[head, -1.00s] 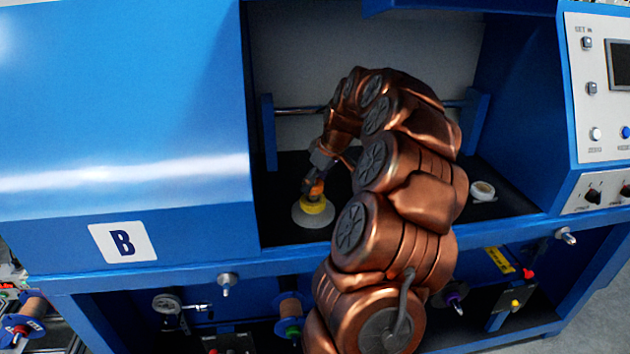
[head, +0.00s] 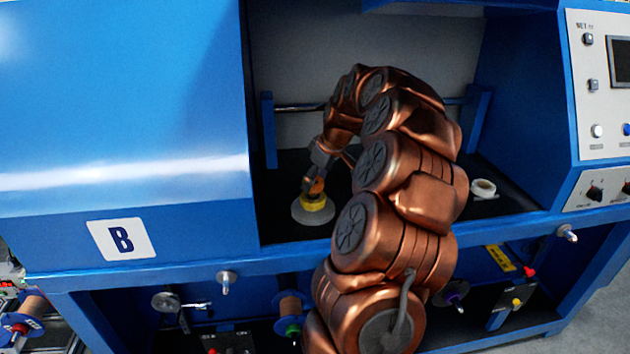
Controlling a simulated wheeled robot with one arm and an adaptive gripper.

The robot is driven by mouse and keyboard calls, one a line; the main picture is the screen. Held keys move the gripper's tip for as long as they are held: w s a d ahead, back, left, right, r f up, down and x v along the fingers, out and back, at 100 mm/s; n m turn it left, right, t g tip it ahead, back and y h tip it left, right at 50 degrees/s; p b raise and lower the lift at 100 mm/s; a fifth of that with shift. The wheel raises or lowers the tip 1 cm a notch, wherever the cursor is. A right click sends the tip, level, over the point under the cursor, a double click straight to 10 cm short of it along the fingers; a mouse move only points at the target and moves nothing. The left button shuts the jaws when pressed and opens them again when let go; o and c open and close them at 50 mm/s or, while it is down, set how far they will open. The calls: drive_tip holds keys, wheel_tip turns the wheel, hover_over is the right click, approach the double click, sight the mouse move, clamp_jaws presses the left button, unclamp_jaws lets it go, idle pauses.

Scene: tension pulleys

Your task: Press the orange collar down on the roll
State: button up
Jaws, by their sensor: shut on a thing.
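The orange collar (head: 317,187) is at the tip of my gripper (head: 312,184), which is shut on it. The collar sits at the top of a yellow core (head: 313,201) on the pale roll (head: 313,214). The roll rests on the dark floor of the blue machine's open bay, near its left front. The collar looks in contact with the yellow core, but the fingertips hide part of it, so I cannot tell how far down it sits.
The bay's left wall and blue front edge (head: 400,237) lie close to the roll. A horizontal metal bar (head: 298,107) crosses the bay behind. A small white roll (head: 483,188) lies at the right. The dark floor (head: 275,170) behind the roll is free.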

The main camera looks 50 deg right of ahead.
drive_tip(key=shift+f, duration=0.4)
drive_tip(key=shift+f+b, duration=0.8)
drive_tip(key=shift+f, duration=0.15)
drive_tip(key=shift+f, duration=0.1)
idle(0.5)
drive_tip(key=o, duration=1.2)
drive_tip(key=shift+o, duration=0.2)
drive_tip(key=v, duration=1.2)
